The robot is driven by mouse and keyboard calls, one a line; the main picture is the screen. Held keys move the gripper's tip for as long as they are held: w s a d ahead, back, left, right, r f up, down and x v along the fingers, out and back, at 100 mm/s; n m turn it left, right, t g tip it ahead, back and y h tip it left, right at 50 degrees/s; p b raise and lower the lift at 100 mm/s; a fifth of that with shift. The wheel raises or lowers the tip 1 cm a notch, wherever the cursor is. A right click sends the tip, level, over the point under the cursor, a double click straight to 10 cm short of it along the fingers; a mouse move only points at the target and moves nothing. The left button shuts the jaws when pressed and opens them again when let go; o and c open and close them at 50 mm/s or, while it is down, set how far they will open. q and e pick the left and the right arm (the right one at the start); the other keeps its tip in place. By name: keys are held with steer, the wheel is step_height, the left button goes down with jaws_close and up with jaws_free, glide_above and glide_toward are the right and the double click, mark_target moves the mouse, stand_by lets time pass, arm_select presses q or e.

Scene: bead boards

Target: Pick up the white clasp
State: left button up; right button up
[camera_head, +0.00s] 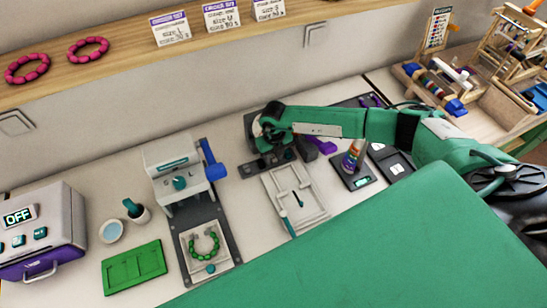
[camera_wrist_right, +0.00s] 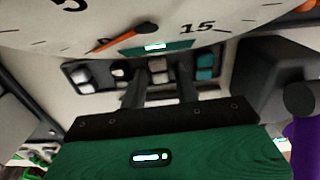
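My right gripper (camera_wrist_right: 160,88) shows in the right wrist view with its two dark fingers apart. It points at a dark tray (camera_wrist_right: 100,88) holding several small clasps. Pale, whitish clasps (camera_wrist_right: 118,72) lie in the left slots, and a beige-grey one (camera_wrist_right: 158,65) lies in line with the gap between the fingers. A teal clasp (camera_wrist_right: 205,65) is at the right. I cannot tell whether the fingers touch any clasp. In the head view the right gripper (camera_head: 268,140) is over a dark device at the back of the table, and the clasps are hidden. My left gripper is out of view.
A large dial (camera_wrist_right: 150,20) stands close beyond the tray. In the head view, a press with a blue handle (camera_head: 212,160) stands to the left, with a green bead bracelet (camera_head: 205,244) before it. A white board (camera_head: 297,195) and a small scale (camera_head: 355,172) lie to the right.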

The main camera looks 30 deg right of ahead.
jaws_close()
steer(key=shift+r, duration=0.1)
